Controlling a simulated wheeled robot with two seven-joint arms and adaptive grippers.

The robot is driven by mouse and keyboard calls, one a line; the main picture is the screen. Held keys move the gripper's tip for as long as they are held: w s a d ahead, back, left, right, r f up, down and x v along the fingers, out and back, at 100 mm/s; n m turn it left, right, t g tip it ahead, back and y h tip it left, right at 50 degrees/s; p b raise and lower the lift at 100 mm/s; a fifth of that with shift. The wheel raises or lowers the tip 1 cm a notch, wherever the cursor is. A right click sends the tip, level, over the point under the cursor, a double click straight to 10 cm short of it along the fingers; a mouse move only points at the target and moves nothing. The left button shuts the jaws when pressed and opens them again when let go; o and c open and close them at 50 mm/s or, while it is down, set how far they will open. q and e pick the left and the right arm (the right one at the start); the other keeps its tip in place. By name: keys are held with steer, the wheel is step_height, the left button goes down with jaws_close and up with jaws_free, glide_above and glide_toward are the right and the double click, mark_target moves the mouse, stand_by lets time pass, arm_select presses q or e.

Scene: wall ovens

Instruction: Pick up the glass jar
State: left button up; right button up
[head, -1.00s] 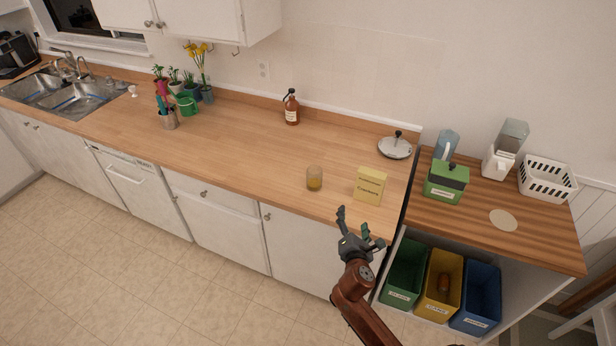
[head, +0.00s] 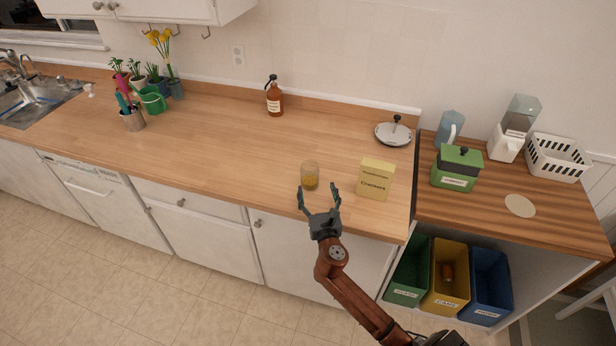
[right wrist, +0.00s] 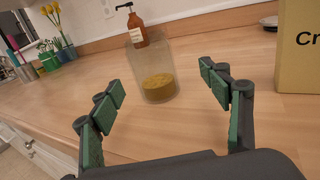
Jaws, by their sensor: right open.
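The glass jar (head: 310,177) stands upright on the wooden counter near its front edge, left of the yellow crackers box. It is clear, with something yellow-brown in its lower part. My right gripper (head: 319,198) is open and empty just in front of the jar at the counter's edge. In the right wrist view the jar (right wrist: 155,72) stands beyond and between the two spread fingers (right wrist: 162,95), apart from both. My left gripper is not in view.
The crackers box (head: 375,179) stands close to the right of the jar. A brown pump bottle (head: 274,97) is behind, and a lid (head: 393,134) lies back right. Labelled bins (head: 446,277) are below right. The counter left of the jar is clear.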

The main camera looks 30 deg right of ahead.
mark_target(311, 182)
steer(key=w, duration=0.3)
steer(key=w+d+b, duration=0.1)
steer(key=w, duration=0.1)
steer(key=shift+w+f, duration=0.15)
steer(key=shift+w, duration=0.2)
steer(key=shift+w+d, duration=0.25)
steer(key=shift+w, duration=0.2)
steer(key=shift+c, duration=0.6)
steer(key=shift+s, duration=0.1)
steer(key=c, duration=1.2)
